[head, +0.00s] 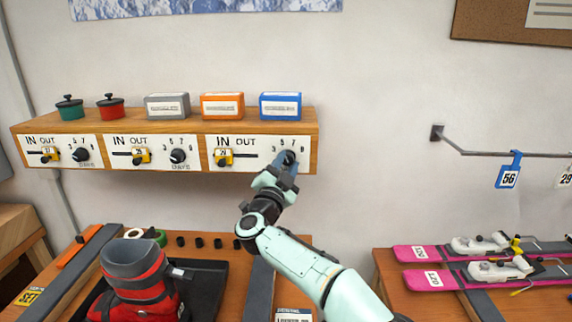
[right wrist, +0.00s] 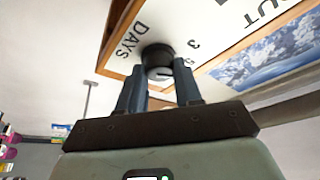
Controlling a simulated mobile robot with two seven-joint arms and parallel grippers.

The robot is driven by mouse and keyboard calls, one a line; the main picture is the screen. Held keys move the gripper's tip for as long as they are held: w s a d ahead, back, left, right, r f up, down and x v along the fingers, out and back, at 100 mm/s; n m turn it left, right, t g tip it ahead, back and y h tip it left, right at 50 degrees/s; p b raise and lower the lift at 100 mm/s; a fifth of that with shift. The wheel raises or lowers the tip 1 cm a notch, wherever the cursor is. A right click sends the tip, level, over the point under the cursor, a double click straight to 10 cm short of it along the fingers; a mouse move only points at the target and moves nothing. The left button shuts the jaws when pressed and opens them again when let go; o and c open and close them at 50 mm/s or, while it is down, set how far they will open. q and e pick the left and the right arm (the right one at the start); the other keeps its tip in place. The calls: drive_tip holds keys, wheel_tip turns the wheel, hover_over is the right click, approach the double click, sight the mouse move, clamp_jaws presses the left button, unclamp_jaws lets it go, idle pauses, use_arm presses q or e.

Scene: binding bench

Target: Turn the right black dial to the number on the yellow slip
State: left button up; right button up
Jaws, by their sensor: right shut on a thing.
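The right black dial (head: 290,157) is on the rightmost white panel (head: 232,168) of the wooden shelf front, below the printed numbers 3, 5, 7 and 8. My right gripper (head: 286,164) is shut on this dial and partly covers it. In the right wrist view the dial (right wrist: 157,58) sits between the two fingers (right wrist: 160,92); a pale mark shows on its face, but I cannot tell exactly which number it points at. A yellow slip (head: 29,297) marked "SET" lies at the bench's left; no number is readable on it. My left gripper is not in view.
Two other black dials (head: 81,154) (head: 178,155) and yellow sliders (head: 223,157) are on the panels. Pots and boxes (head: 222,105) stand on the shelf. A red boot (head: 140,280) is on the bench below; pink skis (head: 440,278) lie at right.

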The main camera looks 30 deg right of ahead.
drive_tip(key=shift+m, duration=0.3)
drive_tip(key=o, duration=1)
drive_tip(key=shift+o, duration=0.2)
drive_tip(key=shift+a, duration=0.1)
drive_tip(key=shift+s+a+f, duration=0.15)
drive_tip(key=shift+s+a, duration=0.1)
drive_tip(key=b+v, duration=0.3)
drive_tip(key=v, duration=0.9)
drive_tip(key=shift+s+a+b, duration=0.2)
drive_tip(key=shift+b, duration=0.1)
